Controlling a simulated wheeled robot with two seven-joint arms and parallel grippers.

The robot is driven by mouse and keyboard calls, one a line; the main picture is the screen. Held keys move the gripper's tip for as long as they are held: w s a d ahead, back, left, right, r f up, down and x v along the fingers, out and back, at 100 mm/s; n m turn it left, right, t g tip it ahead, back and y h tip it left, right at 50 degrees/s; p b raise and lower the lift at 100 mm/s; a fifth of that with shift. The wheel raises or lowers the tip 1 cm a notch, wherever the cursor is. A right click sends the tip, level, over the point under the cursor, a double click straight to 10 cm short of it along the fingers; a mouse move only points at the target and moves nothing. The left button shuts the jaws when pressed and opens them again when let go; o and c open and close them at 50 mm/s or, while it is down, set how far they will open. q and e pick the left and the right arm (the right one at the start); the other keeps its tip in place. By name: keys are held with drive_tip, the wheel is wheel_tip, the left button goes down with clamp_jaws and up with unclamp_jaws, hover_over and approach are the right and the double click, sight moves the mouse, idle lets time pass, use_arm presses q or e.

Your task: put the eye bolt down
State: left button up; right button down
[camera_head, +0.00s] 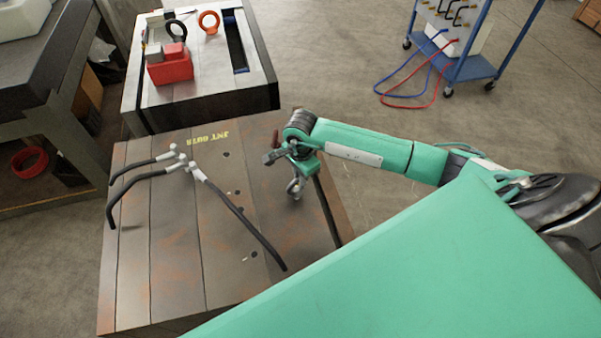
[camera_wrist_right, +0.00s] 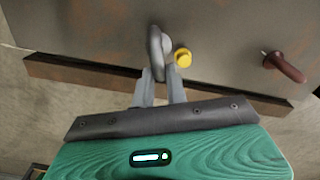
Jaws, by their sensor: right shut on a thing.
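My right gripper (camera_head: 295,170) hangs over the right part of the near mould base (camera_head: 180,260), close to its right edge. It is shut on a grey metal eye bolt (camera_head: 295,188). In the right wrist view the fingers (camera_wrist_right: 160,88) close on the eye bolt (camera_wrist_right: 155,48), whose ring stands out beyond the fingertips. I cannot tell whether the bolt touches the mould base's top. My left gripper is not in view.
A yellow cap (camera_wrist_right: 183,57) and a dark red handled tool (camera_wrist_right: 285,67) are near the bolt. Black hoses (camera_head: 240,220) with metal fittings lie on the mould base. Behind stands another block with a red box (camera_head: 170,70), a black ring (camera_head: 175,30) and an orange ring (camera_head: 209,22).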

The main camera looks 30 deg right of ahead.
drive_tip(key=c, duration=1.4)
unclamp_jaws()
drive_tip(key=shift+f, duration=0.1)
drive_tip(key=shift+r, duration=0.3)
wheel_tip(320, 180, up, 12)
drive_tip(key=b, duration=0.4)
drive_tip(key=shift+f, duration=0.15)
